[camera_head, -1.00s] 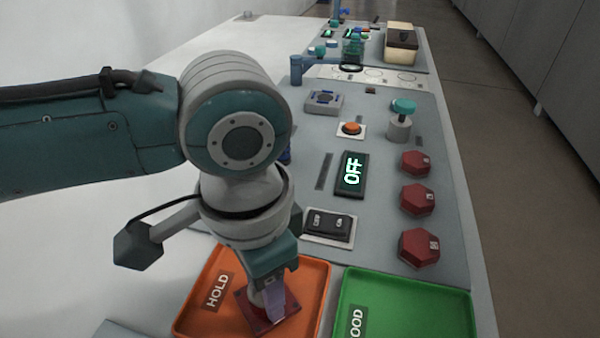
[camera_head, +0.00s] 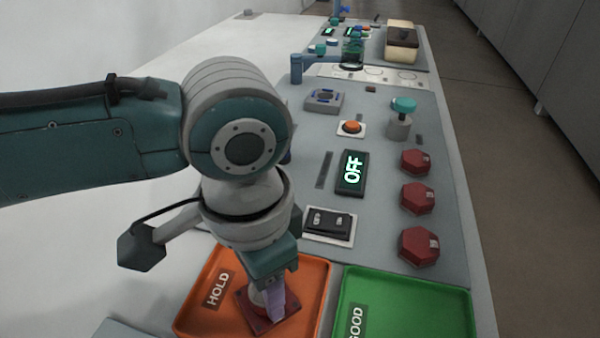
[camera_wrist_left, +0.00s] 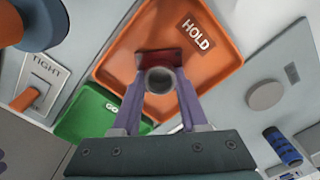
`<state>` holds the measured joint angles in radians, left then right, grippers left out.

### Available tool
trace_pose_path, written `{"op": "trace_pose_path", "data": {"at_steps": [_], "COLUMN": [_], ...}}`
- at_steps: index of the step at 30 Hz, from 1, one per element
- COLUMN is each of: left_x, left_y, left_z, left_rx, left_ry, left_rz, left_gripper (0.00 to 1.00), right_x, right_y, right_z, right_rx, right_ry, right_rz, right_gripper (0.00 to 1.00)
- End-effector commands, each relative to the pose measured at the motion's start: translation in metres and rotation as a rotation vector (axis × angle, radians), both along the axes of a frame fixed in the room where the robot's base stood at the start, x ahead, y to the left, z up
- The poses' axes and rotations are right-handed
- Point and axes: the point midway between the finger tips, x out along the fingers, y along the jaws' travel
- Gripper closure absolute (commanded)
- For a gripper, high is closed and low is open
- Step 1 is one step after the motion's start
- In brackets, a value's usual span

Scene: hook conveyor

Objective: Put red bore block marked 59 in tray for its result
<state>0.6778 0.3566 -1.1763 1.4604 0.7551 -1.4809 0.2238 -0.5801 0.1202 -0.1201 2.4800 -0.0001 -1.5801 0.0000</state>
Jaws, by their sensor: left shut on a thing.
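My left gripper (camera_head: 272,300) points down over the orange HOLD tray (camera_head: 312,275) and is shut on a red block (camera_head: 256,322) with a grey round bore part. In the left wrist view the red block (camera_wrist_left: 176,56) shows between the purple fingers, with its grey ring (camera_wrist_left: 158,80) facing the camera. The block is within the outline of the HOLD tray; I cannot tell whether it touches the floor. Its number is not readable. The green GOOD tray (camera_head: 420,300) is to the right. My right gripper is out of view.
Beyond the trays are a rocker switch (camera_head: 328,222), a display reading OFF (camera_head: 352,172) and an orange button (camera_head: 351,127). Several red hexagonal pieces, such as this one (camera_head: 419,246), line the right edge. A teal-topped knob (camera_head: 403,105) stands farther back.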

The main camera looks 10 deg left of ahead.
Motion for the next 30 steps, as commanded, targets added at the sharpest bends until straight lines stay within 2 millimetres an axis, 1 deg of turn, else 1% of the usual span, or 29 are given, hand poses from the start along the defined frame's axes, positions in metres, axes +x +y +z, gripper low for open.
{"op": "trace_pose_path", "data": {"at_steps": [30], "left_x": [0.0001], "left_y": [-0.0001], "left_z": [-0.0014], "left_rx": [-0.001], "left_ry": [-0.001], "left_rz": [0.0], "left_gripper": [1.0], "right_x": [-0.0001], "right_y": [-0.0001], "right_z": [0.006], "right_rx": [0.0], "right_ry": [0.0], "right_rz": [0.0], "right_gripper": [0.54]}}
